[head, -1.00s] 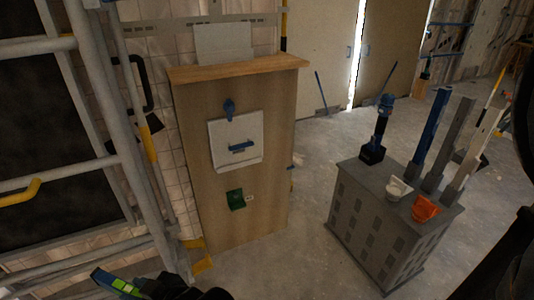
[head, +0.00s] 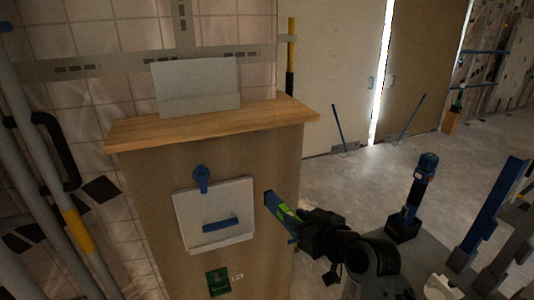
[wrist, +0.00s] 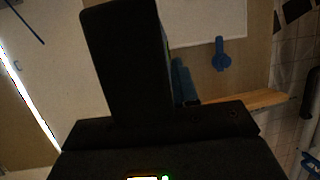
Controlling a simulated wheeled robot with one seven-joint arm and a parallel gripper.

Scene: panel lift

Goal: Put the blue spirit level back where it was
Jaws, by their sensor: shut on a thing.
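The blue spirit level (head: 281,210), with a green part along its side, is in the jaws of my gripper (head: 297,224). It is held tilted, its upper end toward the upper left, close to the right edge of the white panel in the head view. Whether it touches anything cannot be told. In the wrist view the dark gripper (wrist: 150,110) fills the middle and hides most of the level; a narrow blue strip (wrist: 181,82) shows beside it.
The wooden cabinet (head: 150,180) carries a white panel (head: 190,206) with a blue handle (head: 221,224), below a blue knob (head: 201,180). A wooden ledge (head: 210,122) tops it. A blue-black tool (head: 410,200) and upright bars (head: 490,215) stand to the right.

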